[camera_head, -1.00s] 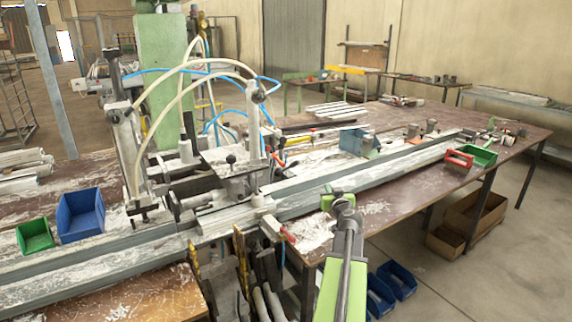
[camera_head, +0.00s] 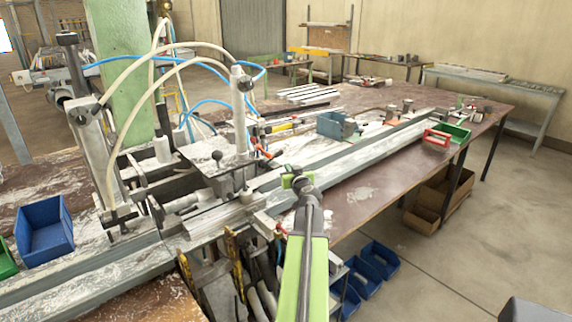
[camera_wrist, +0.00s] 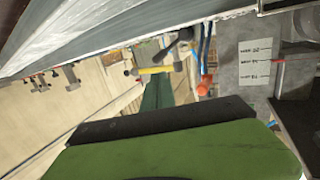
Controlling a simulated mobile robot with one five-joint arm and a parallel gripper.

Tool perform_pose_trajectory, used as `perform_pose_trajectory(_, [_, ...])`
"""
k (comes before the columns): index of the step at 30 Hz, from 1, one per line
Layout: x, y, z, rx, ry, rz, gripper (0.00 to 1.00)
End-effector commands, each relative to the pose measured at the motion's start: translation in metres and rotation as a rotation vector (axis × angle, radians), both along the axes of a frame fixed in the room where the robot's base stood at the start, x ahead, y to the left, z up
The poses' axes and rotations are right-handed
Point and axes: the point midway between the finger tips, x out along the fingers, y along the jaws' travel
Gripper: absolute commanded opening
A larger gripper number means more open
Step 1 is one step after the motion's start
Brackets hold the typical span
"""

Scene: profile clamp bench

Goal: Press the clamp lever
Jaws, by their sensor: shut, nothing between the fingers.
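The profile clamp (camera_head: 215,165) stands on the bench with hoses above it. A red-tipped lever (camera_head: 281,229) sticks out at the clamp's front edge, and a red-orange handle (camera_head: 260,147) sits behind the upright post. I cannot tell for sure which is the clamp lever. My gripper (camera_head: 291,178) is shut and empty, in front of and to the right of the clamp, over the long metal profile (camera_head: 345,155) in the picture. In the wrist view my green gripper part (camera_wrist: 185,145) fills the bottom. Beyond it are a yellow bar (camera_wrist: 155,70) and an orange knob (camera_wrist: 203,89).
A blue bin (camera_head: 45,232) stands left of the clamp. Blue bins (camera_head: 380,256) and a cardboard box (camera_head: 440,195) are below the bench. The floor at right is mostly open.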

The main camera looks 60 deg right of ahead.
Motion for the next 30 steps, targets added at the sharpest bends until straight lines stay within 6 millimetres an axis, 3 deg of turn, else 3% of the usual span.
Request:
perform_pose_trajectory(6, [0.036,-0.036,-0.007,-0.001,0.001,0.0,0.0])
perform_pose_trajectory(15, [0.078,-0.075,-0.013,-0.001,0.001,-0.001,0.0])
perform_pose_trajectory(21, [0.089,-0.085,-0.014,0.0,0.0,-0.001,0.0])
perform_pose_trajectory(30, [0.089,-0.086,-0.014,0.0,0.0,-0.002,0.0])
